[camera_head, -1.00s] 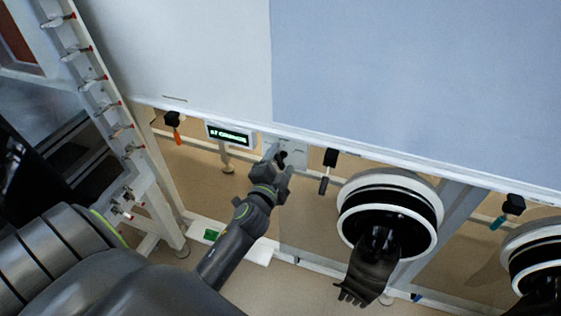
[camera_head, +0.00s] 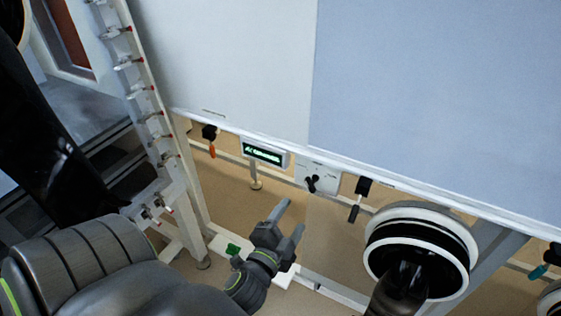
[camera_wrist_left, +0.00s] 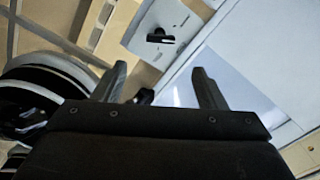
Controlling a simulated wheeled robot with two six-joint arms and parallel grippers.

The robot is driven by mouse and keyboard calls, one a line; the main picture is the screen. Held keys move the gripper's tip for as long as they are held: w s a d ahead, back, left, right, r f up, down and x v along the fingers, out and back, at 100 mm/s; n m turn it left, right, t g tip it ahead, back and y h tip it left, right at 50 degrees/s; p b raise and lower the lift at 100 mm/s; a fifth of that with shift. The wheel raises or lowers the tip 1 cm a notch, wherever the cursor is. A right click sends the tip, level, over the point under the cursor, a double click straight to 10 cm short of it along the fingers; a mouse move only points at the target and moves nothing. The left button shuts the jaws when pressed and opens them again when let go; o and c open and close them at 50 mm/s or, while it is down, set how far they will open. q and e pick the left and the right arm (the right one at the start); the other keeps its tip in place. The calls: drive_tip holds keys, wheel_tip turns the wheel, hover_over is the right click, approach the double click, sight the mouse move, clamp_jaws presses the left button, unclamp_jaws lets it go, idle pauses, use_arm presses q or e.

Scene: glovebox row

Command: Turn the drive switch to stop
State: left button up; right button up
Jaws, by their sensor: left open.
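The drive switch (camera_head: 313,183) is a black knob on a light grey plate (camera_head: 325,172) under the lower edge of the big pale panel. In the left wrist view the knob (camera_wrist_left: 159,37) shows with its handle lying roughly across the picture; its printed marks are too small to read. My left gripper (camera_head: 291,216) is open and empty, below and to the left of the switch in the head view, apart from it. In the left wrist view its two fingers (camera_wrist_left: 159,70) are spread, with the knob beyond them. My right gripper is not in view.
A lit green display (camera_head: 264,152) is left of the switch. An orange-tipped handle (camera_head: 211,142) hangs further left and a black handle (camera_head: 359,196) to the right. A round black-and-white glove port (camera_head: 420,250) bulges at lower right. A white frame post (camera_head: 158,130) stands left.

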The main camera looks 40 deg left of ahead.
use_arm(q)
drive_tip(key=shift+v, duration=2.35)
